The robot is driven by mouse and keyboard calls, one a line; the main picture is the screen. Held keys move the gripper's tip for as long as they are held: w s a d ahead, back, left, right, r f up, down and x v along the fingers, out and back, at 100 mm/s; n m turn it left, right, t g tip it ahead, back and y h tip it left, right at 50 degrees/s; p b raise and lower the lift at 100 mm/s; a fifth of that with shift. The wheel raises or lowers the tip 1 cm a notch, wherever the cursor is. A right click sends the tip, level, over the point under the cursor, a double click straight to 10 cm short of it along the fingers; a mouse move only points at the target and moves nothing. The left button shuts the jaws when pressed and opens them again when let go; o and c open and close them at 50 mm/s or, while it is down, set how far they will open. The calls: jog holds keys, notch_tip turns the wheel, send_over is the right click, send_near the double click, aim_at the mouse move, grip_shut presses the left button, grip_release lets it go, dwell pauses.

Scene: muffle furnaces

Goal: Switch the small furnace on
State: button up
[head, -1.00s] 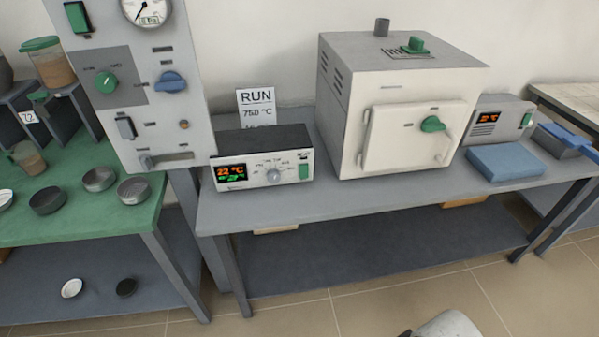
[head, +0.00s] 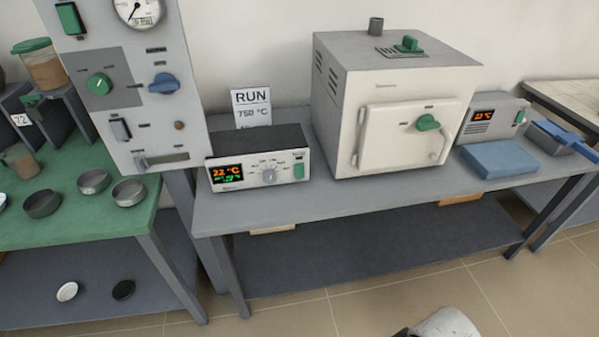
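A white box furnace (head: 385,105) stands on the grey bench with its door closed. Its door carries a green knob (head: 428,122), and another green knob (head: 407,44) sits on its top. A control box (head: 260,160) left of it has a lit display (head: 227,173) reading about 22 °C, a round dial (head: 269,176) and a green switch (head: 299,171). A smaller grey box (head: 490,118) to the right has a lit orange display and a green switch (head: 520,117). I cannot tell which unit is the small furnace. My gripper is out of view; only part of my arm shows at the bottom edge.
A tall panel (head: 130,85) with a gauge, knobs and switches stands left. A sign (head: 251,108) reads RUN, 750 °C. A blue block (head: 499,159) lies at the bench's right. Several dishes stand on the green table (head: 85,232). The floor in front is clear.

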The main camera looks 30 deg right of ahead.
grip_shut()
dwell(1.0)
